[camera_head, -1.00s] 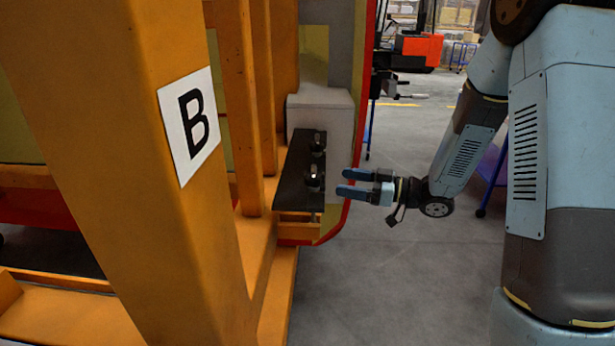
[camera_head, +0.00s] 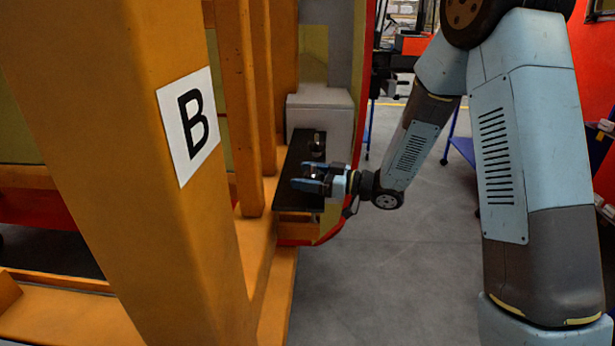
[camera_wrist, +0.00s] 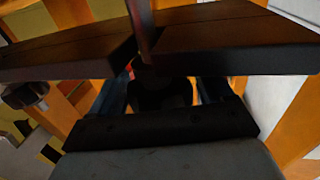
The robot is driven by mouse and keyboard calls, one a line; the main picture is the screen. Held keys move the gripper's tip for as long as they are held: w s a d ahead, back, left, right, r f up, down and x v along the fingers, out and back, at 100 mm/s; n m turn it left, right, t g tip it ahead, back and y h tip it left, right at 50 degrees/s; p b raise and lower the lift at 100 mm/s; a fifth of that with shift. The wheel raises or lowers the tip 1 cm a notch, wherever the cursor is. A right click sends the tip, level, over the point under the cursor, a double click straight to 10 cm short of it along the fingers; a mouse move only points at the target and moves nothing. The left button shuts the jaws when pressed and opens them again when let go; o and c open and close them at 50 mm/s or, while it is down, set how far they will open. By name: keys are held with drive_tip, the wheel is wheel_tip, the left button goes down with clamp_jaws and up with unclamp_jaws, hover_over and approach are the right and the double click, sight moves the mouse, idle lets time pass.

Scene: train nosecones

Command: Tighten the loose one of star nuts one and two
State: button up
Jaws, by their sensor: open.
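A dark plate (camera_head: 289,193) is fixed by the orange frame in the head view and carries two dark star nuts. The far star nut (camera_head: 317,146) stands clear of my gripper. The near star nut is mostly hidden behind my gripper (camera_head: 308,179), which is open with its blue fingers reaching over the plate from the right. In the wrist view, a dark shape (camera_wrist: 160,93), apparently the near star nut, lies between the two fingers. Contact cannot be told. Another dark knob (camera_wrist: 25,93) shows at the left of that view. No visible sign tells which nut is loose.
An orange post with a "B" sign (camera_head: 189,125) stands close on the left. A pale box (camera_head: 320,112) stands behind the plate, with a red-edged panel beside it. Open grey floor (camera_head: 390,270) lies to the right of the frame.

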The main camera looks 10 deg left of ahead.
drive_tip(key=c, duration=1)
drive_tip(key=shift+s+n+g, duration=0.1)
drive_tip(key=shift+n+g, duration=0.9)
drive_tip(key=shift+g, duration=0.6)
drive_tip(key=o, duration=1)
drive_tip(key=shift+d, duration=0.15)
drive_tip(key=d, duration=1.3)
drive_tip(key=shift+d, duration=0.3)
